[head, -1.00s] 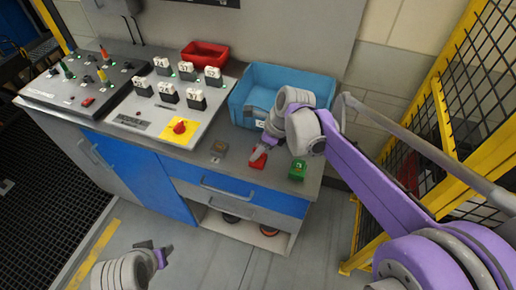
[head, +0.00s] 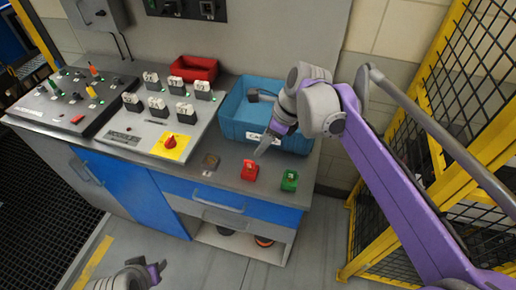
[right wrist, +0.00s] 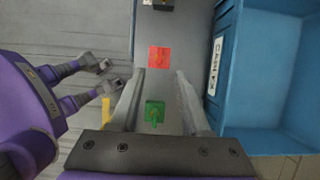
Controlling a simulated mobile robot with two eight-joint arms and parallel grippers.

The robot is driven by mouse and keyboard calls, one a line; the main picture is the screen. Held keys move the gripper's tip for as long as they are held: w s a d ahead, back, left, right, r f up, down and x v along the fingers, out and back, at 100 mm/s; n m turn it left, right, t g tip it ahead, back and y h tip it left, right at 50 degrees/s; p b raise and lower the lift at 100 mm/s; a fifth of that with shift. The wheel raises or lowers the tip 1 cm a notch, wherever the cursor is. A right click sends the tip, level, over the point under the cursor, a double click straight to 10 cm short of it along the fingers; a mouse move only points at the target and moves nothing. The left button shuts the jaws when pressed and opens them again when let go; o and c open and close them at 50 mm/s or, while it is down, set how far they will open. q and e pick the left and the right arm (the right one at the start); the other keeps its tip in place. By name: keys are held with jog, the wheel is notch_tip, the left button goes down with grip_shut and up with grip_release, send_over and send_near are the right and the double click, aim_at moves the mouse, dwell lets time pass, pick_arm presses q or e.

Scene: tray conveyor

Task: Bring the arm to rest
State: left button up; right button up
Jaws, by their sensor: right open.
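My right gripper (head: 263,150) is above the counter (head: 228,178), in front of the blue bin (head: 240,130) and behind the red block (head: 249,171). In the right wrist view its two fingers (right wrist: 160,95) are apart with nothing held between them. The red block (right wrist: 159,58) lies on the counter beyond the fingers, and a green block (right wrist: 154,112) shows between them from above. My left gripper (head: 157,272) is low at the bottom left of the head view, off the counter's front. The right wrist view shows its fingers (right wrist: 98,76) apart and empty.
A control panel (head: 155,125) with switches and a red knob fills the left counter. A red bin (head: 193,68) stands behind. A yellow-framed mesh fence (head: 448,130) stands at the right.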

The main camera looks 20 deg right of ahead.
jog(key=shift+r, duration=0.15)
jog(key=shift+s, duration=0.1)
dwell(0.3)
jog(key=s+f+n+t+h, duration=0.1)
jog(key=s+f+n+h, duration=0.1)
jog(key=s+f+n, duration=0.5)
jog(key=s+d+f+n+t+h, duration=0.1)
jog(key=s+f+n, duration=0.6)
jog(key=s+n, duration=0.4)
jog(key=n, duration=0.6)
jog(key=shift+d+n+t+h, duration=0.2)
jog(key=shift+n+t+h, duration=0.2)
